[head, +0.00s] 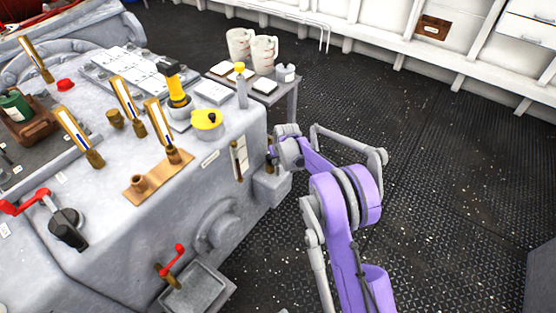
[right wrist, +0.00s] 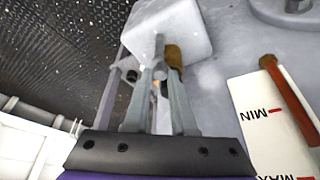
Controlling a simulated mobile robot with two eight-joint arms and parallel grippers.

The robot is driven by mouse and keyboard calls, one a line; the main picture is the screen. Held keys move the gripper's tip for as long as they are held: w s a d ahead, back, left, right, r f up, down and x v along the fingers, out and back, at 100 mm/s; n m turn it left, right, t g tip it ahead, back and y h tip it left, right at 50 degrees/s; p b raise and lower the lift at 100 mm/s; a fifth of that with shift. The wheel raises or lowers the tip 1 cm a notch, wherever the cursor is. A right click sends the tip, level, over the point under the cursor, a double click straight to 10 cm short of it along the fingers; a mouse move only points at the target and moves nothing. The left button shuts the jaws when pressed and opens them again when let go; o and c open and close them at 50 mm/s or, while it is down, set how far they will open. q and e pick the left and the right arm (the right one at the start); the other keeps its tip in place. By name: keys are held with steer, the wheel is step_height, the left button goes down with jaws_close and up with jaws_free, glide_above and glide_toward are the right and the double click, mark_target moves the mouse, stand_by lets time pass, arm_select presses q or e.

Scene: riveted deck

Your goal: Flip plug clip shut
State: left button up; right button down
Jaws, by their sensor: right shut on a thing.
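My right gripper (head: 272,158) reaches in at the right side of the grey machine, just above a grey box (head: 270,186) on its side. In the right wrist view my right gripper (right wrist: 160,90) is shut, with its fingers close together on a thin grey piece that looks like the plug clip (right wrist: 159,46). A brass plug (right wrist: 174,56) sits right beside the fingertips, against the grey box (right wrist: 165,24). The fingers partly hide the clip, and I cannot tell its angle clearly. My left gripper is not in view.
A gauge marked MIN and MAX (right wrist: 272,118) is close beside the gripper. A small table (head: 285,90) with jugs stands behind. The deck (head: 440,170) at right is clear.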

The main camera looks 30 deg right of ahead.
steer(key=shift+m, duration=0.3)
steer(key=c, duration=0.7)
jaws_free()
steer(key=shift+c, duration=0.2)
steer(key=p+v, duration=0.2)
steer(key=v, duration=0.9)
steer(key=shift+p, duration=0.4)
steer(key=shift+a+f, duration=0.1)
steer(key=shift+a, duration=0.05)
